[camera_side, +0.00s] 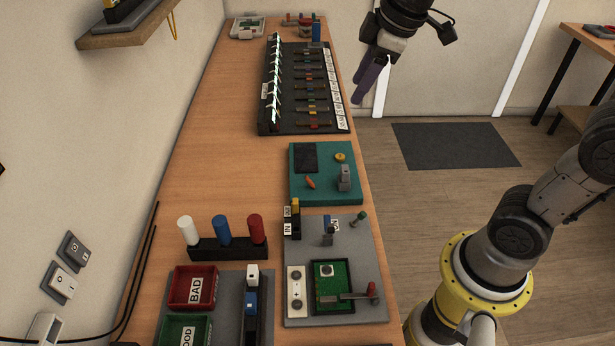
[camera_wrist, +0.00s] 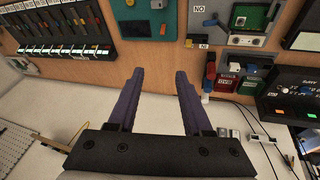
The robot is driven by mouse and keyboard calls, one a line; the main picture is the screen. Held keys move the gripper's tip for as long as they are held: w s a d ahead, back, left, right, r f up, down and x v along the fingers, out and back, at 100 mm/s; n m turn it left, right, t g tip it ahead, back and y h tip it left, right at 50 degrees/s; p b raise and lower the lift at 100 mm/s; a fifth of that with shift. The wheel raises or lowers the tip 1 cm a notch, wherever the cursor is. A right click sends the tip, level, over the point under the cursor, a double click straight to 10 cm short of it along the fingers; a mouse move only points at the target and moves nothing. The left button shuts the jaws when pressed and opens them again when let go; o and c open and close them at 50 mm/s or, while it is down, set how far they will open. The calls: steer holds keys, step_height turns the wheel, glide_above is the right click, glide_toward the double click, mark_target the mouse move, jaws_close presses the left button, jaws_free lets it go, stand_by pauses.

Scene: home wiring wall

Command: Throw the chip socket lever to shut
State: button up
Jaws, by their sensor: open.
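A grey lever with a red knob (camera_side: 372,291) lies across the near edge of a green square (camera_side: 331,272) on a grey panel (camera_side: 302,250); a small pale square sits in the green. I take this for the chip socket and its lever, but the detail is too small to be sure. In the wrist view the lever (camera_wrist: 226,22) is at the top right, beside the green square (camera_wrist: 253,14). My gripper (camera_side: 361,87) is open and empty, high beyond the bench's right edge and far from the lever. Its purple fingers (camera_wrist: 159,72) are apart over the bench edge.
A teal board (camera_side: 323,192) with small parts lies beyond the grey panel. A long black rack (camera_side: 305,88) fills the far bench. A red bin (camera_side: 193,287) and upright white, blue and red cylinders (camera_side: 221,231) stand left of the panel. Bare wood lies left of the rack.

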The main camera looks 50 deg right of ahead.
steer(key=w+f+n+g, duration=0.1)
steer(key=w+f, duration=0.3)
steer(key=w, duration=0.2)
steer(key=g, duration=0.3)
glide_above(307, 177)
step_height(307, 177, down, 14)
steer(key=shift+n, duration=0.4)
step_height(307, 177, down, 14)
steer(key=shift+r, duration=0.1)
steer(key=shift+c, duration=0.2)
jaws_close()
